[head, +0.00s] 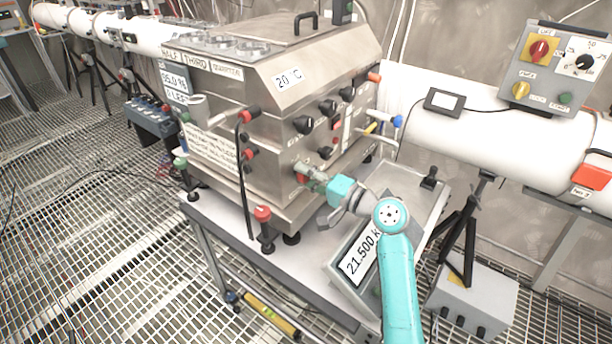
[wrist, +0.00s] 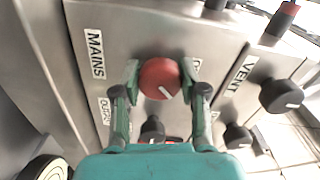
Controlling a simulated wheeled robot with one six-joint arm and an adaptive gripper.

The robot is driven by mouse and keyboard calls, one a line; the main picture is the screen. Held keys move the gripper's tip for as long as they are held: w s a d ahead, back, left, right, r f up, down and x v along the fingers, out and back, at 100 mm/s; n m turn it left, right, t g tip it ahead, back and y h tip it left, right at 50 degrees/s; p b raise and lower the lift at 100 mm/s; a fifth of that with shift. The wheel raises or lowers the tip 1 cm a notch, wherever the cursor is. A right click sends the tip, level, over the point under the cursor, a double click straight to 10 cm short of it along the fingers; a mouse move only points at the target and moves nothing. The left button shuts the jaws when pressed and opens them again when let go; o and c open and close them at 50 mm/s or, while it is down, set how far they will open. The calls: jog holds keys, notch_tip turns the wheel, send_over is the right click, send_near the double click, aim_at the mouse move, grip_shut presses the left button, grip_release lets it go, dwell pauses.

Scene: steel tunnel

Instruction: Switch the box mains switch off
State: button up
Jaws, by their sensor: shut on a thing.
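The mains switch is a red round knob (wrist: 159,78) with a white pointer line, on the steel front of the box. The line points to the lower right in the wrist view. A MAINS label (wrist: 95,53) is to its left; another label right of it is partly hidden by a finger. My gripper (wrist: 158,84) has one finger on each side of the knob and is shut on it. In the head view my gripper (head: 308,176) reaches the lower front of the steel box (head: 225,120), and the knob is mostly hidden.
A black knob (wrist: 152,129) sits just below the switch. A black VENT knob (wrist: 281,96) sticks out to the right. A scale display reading 21.500 (head: 362,256) stands in front of the box. A red-topped post (head: 263,214) is left of my gripper.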

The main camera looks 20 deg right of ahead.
aim_at(296, 138)
jog(key=n, duration=0.4)
jog(key=shift+f+n, duration=0.1)
jog(key=shift+n, duration=0.2)
jog(key=n, duration=0.4)
jog(key=shift+n, duration=0.3)
jog(key=o, duration=1.2)
jog(key=shift+c, duration=0.2)
notch_tip(296, 138, up, 10)
